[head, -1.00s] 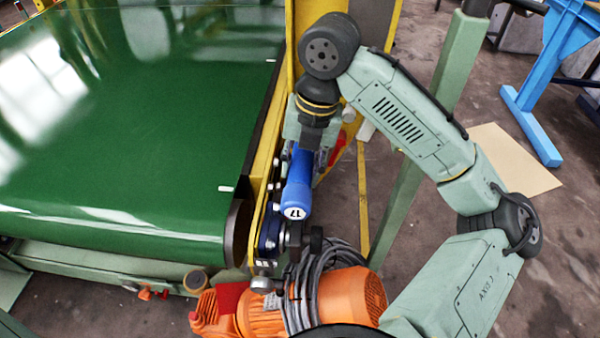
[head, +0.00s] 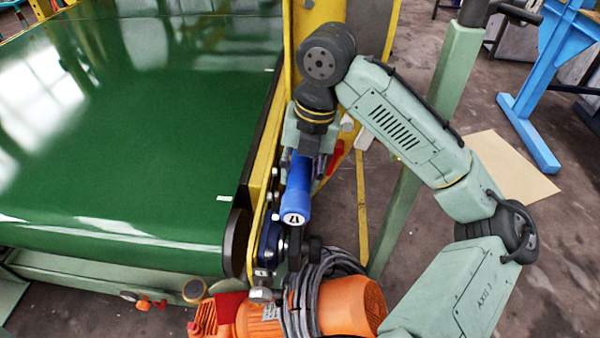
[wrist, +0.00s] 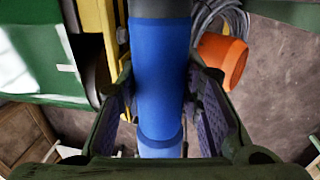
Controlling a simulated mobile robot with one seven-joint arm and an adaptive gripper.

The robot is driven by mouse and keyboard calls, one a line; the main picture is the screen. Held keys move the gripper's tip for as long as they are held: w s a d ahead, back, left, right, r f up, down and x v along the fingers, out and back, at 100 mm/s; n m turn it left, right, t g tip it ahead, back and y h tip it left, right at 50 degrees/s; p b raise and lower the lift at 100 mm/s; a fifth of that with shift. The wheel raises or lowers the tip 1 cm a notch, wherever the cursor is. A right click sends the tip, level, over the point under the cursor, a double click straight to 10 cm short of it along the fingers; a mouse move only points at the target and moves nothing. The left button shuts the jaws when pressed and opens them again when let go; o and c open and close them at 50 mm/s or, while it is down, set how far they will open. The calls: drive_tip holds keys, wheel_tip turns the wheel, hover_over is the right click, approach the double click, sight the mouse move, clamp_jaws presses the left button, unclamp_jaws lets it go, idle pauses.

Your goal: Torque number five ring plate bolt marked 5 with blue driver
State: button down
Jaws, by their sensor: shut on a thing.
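The blue driver (head: 297,190) has a white end cap with the number 17 on it. It also shows large in the wrist view (wrist: 160,75), running between the fingers. My gripper (head: 304,155) is shut on the driver and holds it beside the yellow frame at the conveyor's right edge. In the wrist view my gripper (wrist: 165,112) has a finger on each side of the blue body. A dark blue plate with bolts (head: 270,240) sits on the frame, just below and left of the driver. I cannot make out a ring plate bolt marked 5.
The green conveyor belt (head: 130,130) fills the left. An orange motor (head: 340,305) with a grey cable coil (head: 315,285) stands below the driver. A green post (head: 450,75) rises at the right.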

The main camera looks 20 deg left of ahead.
drive_tip(key=shift+w+a+r+p, duration=0.1)
drive_tip(key=shift+w+p, duration=0.1)
drive_tip(key=shift+w, duration=0.2)
drive_tip(key=shift+w+a+p, duration=0.1)
drive_tip(key=shift+w+p, duration=0.05)
drive_tip(key=shift+w, duration=0.25)
idle(1.9)
